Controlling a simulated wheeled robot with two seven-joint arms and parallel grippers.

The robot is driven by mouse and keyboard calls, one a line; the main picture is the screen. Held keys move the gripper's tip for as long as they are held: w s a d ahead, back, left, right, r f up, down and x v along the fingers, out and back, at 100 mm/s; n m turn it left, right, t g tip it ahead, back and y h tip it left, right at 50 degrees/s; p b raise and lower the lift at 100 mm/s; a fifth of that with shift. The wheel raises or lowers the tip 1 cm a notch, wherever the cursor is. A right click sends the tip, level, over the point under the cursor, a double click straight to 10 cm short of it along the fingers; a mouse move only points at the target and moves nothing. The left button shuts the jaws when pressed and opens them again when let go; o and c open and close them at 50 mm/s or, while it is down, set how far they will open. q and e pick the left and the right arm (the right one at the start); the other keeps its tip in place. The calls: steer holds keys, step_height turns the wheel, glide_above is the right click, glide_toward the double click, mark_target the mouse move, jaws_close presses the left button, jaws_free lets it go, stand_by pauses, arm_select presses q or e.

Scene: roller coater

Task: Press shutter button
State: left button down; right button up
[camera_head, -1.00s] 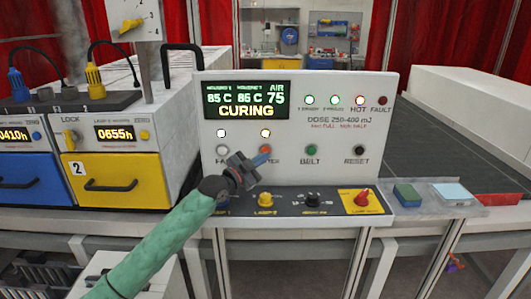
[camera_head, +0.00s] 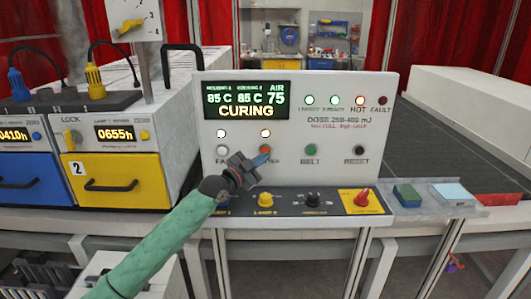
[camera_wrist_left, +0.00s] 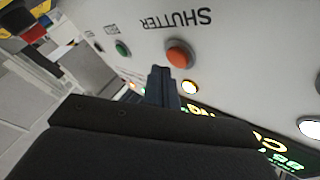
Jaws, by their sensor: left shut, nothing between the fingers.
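The orange shutter button (camera_wrist_left: 180,53) shows in the left wrist view, with its SHUTTER label upside down beside it. In the head view the button (camera_head: 266,149) is partly covered by my left gripper (camera_head: 261,158), on the white control panel (camera_head: 340,95). The gripper is shut and empty. In the left wrist view its closed fingertips (camera_wrist_left: 161,72) are close beside the button; whether they touch it or the panel I cannot tell. The lamp (camera_head: 265,133) above the button is lit. My right gripper is not in view.
A green BELT button (camera_head: 311,150) and a black RESET button (camera_head: 359,150) are to the right. Below is a ledge with knobs, including a red one (camera_head: 364,198) on yellow. The display (camera_head: 247,100) reads CURING. A yellow drawer (camera_head: 110,182) stands at left.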

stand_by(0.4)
arm_select(q)
steer(key=shift+w, duration=0.1)
steer(key=shift+w+b, duration=0.35)
steer(key=shift+b, duration=0.05)
steer(key=shift+w+b, duration=0.4)
stand_by(0.8)
steer(key=shift+s, duration=0.15)
steer(key=shift+s+p, duration=0.4)
steer(key=shift+s, duration=0.3)
